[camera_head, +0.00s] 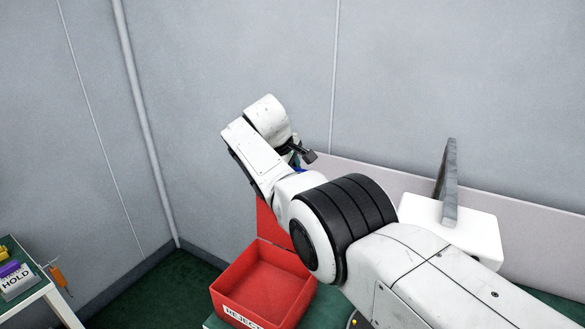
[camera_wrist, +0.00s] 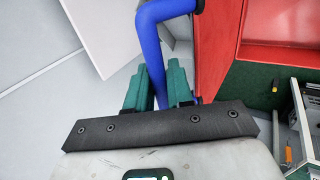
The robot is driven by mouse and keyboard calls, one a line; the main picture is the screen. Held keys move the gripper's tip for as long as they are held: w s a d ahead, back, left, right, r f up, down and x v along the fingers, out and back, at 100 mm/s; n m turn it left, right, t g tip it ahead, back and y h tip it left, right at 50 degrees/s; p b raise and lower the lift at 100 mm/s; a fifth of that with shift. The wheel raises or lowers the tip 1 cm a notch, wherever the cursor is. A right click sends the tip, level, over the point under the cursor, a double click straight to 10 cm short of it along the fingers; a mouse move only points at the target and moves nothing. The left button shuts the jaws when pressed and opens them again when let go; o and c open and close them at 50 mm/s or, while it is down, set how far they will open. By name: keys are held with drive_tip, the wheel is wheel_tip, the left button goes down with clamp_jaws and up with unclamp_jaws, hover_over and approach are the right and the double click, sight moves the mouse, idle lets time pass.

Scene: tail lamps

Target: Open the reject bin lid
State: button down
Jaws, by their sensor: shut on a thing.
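The red reject bin (camera_head: 250,281) stands low in the head view, with its label partly cut off at the bottom edge. Its inside is visible and looks empty. Its red lid (camera_head: 270,224) stands raised at the back, partly hidden by my arm. In the wrist view, the lid (camera_wrist: 214,45) shows edge-on beside the blue handle (camera_wrist: 151,50), with the open bin (camera_wrist: 285,22) to the right. My gripper (camera_wrist: 158,78) has its teal fingers on either side of the blue handle, shut on it. In the head view my arm hides most of the gripper.
A white block with an upright grey plate (camera_head: 449,185) stands right of my arm. A table with a HOLD-labelled box (camera_head: 18,283) is at the lower left. Grey walls stand close behind the bin. Dark green floor (camera_head: 150,290) is clear left of it.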

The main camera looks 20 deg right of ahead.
drive_tip(key=shift+d+f, duration=0.1)
idle(0.4)
drive_tip(key=c, duration=1.2)
unclamp_jaws()
drive_tip(key=shift+o, duration=0.2)
drive_tip(key=b+v, duration=0.1)
drive_tip(key=v, duration=1)
drive_tip(key=shift+b, duration=0.3)
drive_tip(key=shift+w+f, duration=0.1)
